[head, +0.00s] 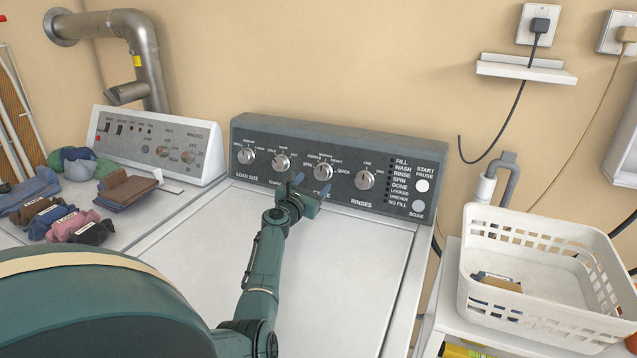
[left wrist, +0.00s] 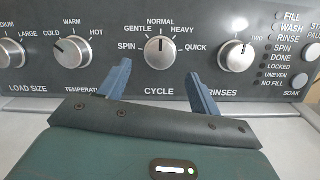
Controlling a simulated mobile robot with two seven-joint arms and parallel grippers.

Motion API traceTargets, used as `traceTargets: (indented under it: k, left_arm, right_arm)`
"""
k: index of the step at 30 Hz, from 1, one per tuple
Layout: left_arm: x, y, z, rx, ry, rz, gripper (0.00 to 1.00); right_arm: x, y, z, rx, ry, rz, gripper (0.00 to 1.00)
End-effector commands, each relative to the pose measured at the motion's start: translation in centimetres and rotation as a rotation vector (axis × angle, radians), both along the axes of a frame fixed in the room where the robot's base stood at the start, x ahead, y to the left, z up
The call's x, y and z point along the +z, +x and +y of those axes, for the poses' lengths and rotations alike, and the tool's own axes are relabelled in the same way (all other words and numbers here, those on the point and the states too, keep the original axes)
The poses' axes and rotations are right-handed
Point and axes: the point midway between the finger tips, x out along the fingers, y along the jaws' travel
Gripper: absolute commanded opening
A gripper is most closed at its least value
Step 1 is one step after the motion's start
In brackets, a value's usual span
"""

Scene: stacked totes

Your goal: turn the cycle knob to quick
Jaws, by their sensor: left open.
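The cycle knob (head: 323,171) is a round silver knob on the dark control panel of the washer, third from the left. In the left wrist view the cycle knob (left wrist: 160,52) stands between the labels SPIN and QUICK, and its dark pointer mark is upright, towards NORMAL. The QUICK label (left wrist: 196,47) is to its right. My left gripper (head: 310,187) is open and empty in front of the panel, just below the knob. In the left wrist view its two blue fingers (left wrist: 160,78) spread to either side below the knob, apparently not touching it. My right gripper is not in view.
The temperature knob (left wrist: 72,52) and rinses knob (left wrist: 236,56) flank the cycle knob. The white washer lid (head: 340,260) below is clear. Folded clothes (head: 125,190) lie on the machine at left. A white basket (head: 545,300) stands at right.

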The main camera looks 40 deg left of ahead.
Motion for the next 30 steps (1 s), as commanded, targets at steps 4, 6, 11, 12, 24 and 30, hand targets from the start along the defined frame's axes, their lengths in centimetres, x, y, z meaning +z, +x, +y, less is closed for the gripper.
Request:
traceTargets:
  k: [4,6,11,12,24,30]
  left_arm:
    - [-0.2,2.3,0.8,0.0,-0.001,-0.001,0.64]
    - [-0.3,3.1,1.0,0.0,-0.001,-0.001,0.64]
    - [-0.2,4.2,1.3,0.0,0.0,-0.001,0.64]
    - [-0.1,4.3,1.4,0.0,0.001,0.0,0.64]
    - [0.0,4.5,1.4,0.0,0.001,0.0,0.59]
    - [0.0,4.5,1.4,0.0,0.0,0.0,0.42]
  right_arm:
    - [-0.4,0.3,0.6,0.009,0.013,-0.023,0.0]
    - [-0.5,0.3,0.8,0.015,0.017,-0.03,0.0]
    - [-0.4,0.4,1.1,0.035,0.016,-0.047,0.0]
    - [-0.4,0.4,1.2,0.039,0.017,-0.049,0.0]
    - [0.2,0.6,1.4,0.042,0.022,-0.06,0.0]
    - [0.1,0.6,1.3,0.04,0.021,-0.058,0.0]
